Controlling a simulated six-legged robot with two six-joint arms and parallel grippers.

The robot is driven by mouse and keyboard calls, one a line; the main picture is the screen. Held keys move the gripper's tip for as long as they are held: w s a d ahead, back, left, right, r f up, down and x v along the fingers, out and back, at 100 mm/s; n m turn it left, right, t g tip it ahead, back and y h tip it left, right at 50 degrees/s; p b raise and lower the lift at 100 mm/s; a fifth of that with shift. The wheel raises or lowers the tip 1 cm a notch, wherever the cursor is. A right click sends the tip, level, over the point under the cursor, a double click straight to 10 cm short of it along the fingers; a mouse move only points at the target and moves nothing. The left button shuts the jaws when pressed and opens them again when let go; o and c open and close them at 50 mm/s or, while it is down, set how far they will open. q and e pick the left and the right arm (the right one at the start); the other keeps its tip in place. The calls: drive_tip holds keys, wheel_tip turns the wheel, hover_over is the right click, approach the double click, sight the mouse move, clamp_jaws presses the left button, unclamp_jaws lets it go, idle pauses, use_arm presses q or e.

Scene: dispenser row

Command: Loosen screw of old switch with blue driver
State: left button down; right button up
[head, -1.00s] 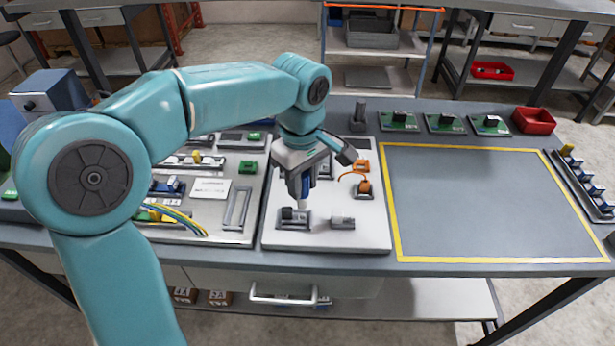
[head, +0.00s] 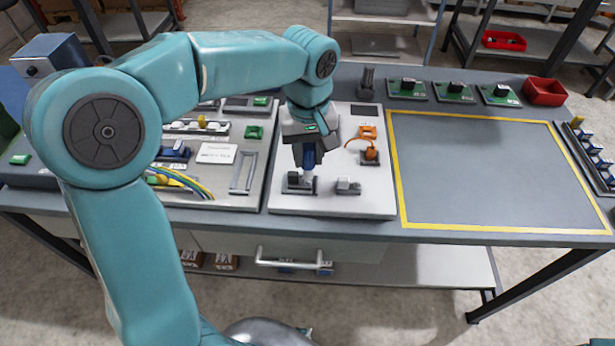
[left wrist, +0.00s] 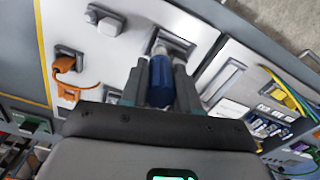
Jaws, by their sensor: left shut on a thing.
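My left gripper (head: 309,152) is shut on the blue driver (head: 309,160), which points down over the white panel (head: 350,205). In the left wrist view the blue driver (left wrist: 161,80) sits between the two fingers. The driver's lower end is at a dark switch in a grey mount (head: 299,183) near the panel's front. In the left wrist view the mount (left wrist: 178,45) lies just past the driver's end. I cannot tell whether the tip touches the screw; the screw itself is hidden. My right gripper is not in view.
A small grey block (head: 348,186) sits right of the switch. An orange plug with a cable (head: 371,154) is behind it. A panel with coloured wires (head: 180,183) lies to the left. The yellow-outlined area (head: 480,170) is clear. A red bin (head: 545,91) stands at the back right.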

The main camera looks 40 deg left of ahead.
use_arm(q)
drive_tip(key=m, duration=0.3)
drive_tip(key=shift+r+m+p, duration=0.1)
drive_tip(key=shift+m+p, duration=0.3)
drive_tip(key=shift+m, duration=0.9)
drive_tip(key=m+p, duration=0.1)
drive_tip(key=m, duration=0.2)
drive_tip(key=shift+m, duration=0.3)
drive_tip(key=m+p, duration=0.2)
drive_tip(key=m, duration=0.3)
drive_tip(key=shift+m, duration=0.3)
drive_tip(key=m, duration=0.3)
drive_tip(key=shift+f, duration=0.25)
drive_tip(key=shift+f, duration=0.15)
drive_tip(key=shift+f, duration=0.1)
